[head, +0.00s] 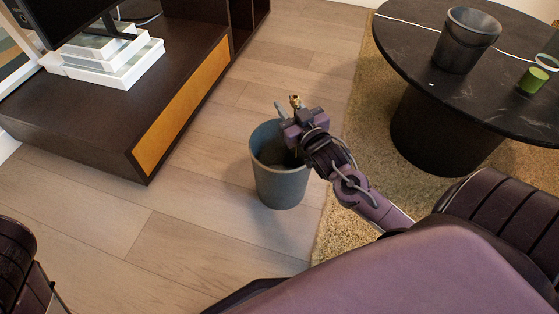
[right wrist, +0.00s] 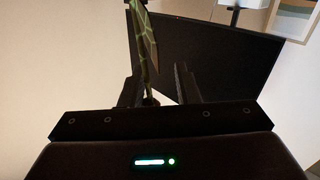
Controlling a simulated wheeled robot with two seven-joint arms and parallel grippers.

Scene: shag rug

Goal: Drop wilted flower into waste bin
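The grey waste bin (head: 281,187) stands upright on the wood floor in the head view, by the rug's edge. My right gripper (head: 292,112) is over the bin's far right rim and hides part of its opening. A small gold-brown bit, perhaps the wilted flower (head: 295,101), shows at the gripper. In the right wrist view a dark, green-veined leafy piece on a thin stem (right wrist: 148,52) rises between the fingers of my right gripper (right wrist: 158,85). A gap shows beside the stem, and a firm grip on it cannot be made out. My left gripper is out of view.
A round black table (head: 400,50) stands on the shag rug (head: 345,165) at the right, with a dark pot (head: 466,42) and a green candle-like cylinder (head: 533,80). A low dark cabinet (head: 90,120) with white boxes (head: 112,62) is at the left. Floor left of the bin is clear.

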